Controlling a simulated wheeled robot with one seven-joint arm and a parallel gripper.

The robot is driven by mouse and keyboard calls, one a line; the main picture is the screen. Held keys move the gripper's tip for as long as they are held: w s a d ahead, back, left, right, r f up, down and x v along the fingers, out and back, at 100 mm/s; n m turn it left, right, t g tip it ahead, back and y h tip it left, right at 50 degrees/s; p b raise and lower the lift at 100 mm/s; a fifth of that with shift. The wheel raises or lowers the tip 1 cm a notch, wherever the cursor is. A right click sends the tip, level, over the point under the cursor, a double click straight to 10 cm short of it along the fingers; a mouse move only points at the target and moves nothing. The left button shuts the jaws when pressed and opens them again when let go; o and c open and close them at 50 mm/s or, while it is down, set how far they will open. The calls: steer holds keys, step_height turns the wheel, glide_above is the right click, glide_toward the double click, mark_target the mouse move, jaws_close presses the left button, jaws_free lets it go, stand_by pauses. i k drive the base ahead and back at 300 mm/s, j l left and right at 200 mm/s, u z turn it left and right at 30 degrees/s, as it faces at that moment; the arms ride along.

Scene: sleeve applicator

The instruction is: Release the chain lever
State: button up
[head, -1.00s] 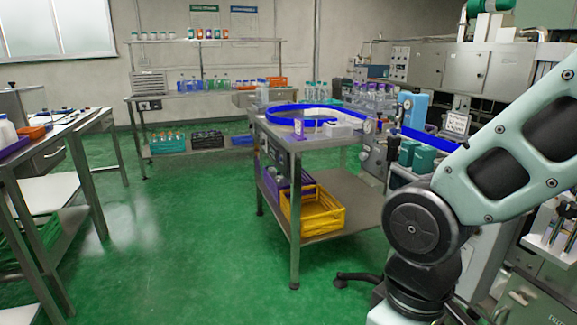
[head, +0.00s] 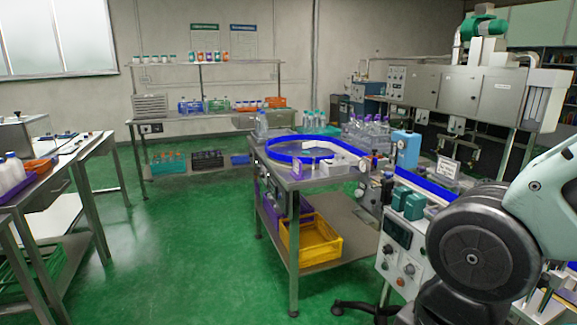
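The sleeve applicator line runs along the right side of the head view, with a long grey housing (head: 478,92) at the back and a blue conveyor (head: 425,184) in front of it. A control panel with knobs and buttons (head: 402,262) faces the aisle below the conveyor. I cannot pick out the chain lever; small fittings near the conveyor are too small to tell apart, and my arm hides the lower right. My own arm fills the lower right corner, and my gripper is outside the picture.
A steel table (head: 322,182) with a blue curved guide and clear bottles stands left of the panel; a yellow crate (head: 308,245) sits on its lower shelf. A black chair-like foot (head: 362,308) lies near my arm. Green floor (head: 180,240) is free between this table and the left benches.

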mark_target(373, 201)
steer(key=i+j, duration=0.1)
steer(key=i, duration=0.35)
steer(key=i+j, duration=0.15)
steer(key=i, duration=0.35)
steer(key=i+j, duration=0.1)
steer(key=i, duration=0.35)
